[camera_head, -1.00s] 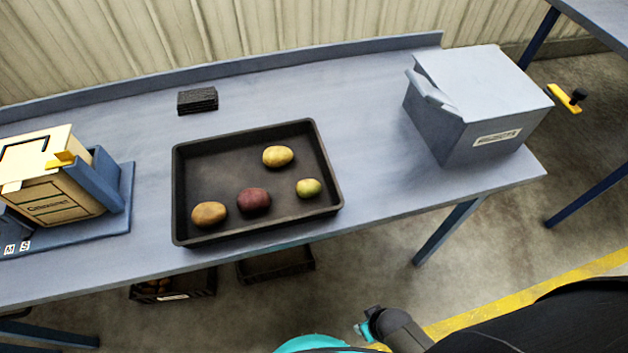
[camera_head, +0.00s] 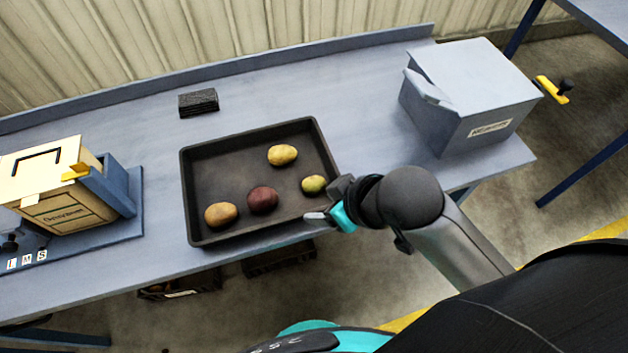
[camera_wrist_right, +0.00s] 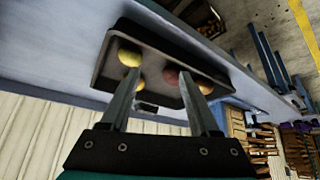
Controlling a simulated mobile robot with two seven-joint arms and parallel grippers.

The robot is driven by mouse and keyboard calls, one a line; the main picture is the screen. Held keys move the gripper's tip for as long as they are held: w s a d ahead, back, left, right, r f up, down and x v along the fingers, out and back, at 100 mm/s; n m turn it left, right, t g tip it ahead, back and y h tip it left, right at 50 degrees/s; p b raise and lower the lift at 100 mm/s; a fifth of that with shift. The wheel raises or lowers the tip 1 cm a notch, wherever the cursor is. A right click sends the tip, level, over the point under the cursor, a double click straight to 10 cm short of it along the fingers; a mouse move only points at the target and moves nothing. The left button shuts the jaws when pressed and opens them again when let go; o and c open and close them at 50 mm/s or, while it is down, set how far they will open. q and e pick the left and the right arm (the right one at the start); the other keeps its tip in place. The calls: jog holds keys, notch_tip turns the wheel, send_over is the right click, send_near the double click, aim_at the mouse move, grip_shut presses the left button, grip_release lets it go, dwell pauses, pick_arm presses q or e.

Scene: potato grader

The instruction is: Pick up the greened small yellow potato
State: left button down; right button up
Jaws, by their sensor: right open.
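The greened small yellow potato (camera_head: 314,184) lies near the right front corner of the black tray (camera_head: 187,200). It is yellow with a green tint. In the wrist view it appears to be the potato (camera_wrist_right: 130,57) by the left fingertip. My right gripper (camera_head: 318,216) is at the tray's right front edge, just in front of this potato and apart from it. In the wrist view the right gripper (camera_wrist_right: 160,73) is open with nothing between its fingers. My left gripper is not in view.
The tray also holds a larger yellow potato (camera_head: 282,155), a red potato (camera_head: 263,200) and a brown potato (camera_head: 221,215). A grey box (camera_head: 470,90) stands to the right. A black block (camera_head: 198,102) lies behind the tray. A yellowish box (camera_head: 60,190) stands left.

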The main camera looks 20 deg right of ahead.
notch_tip(320, 180, up, 2)
jog(key=w+a+n+y, duration=0.1)
jog(key=w+a+n, duration=0.1)
jog(key=n+g, duration=0.1)
jog(key=g, duration=0.1)
send_near(317, 182)
jog(key=b+x, duration=0.3)
jog(key=x, duration=0.7)
jog(key=shift+b, duration=0.3)
grip_shut()
dwell(0.4)
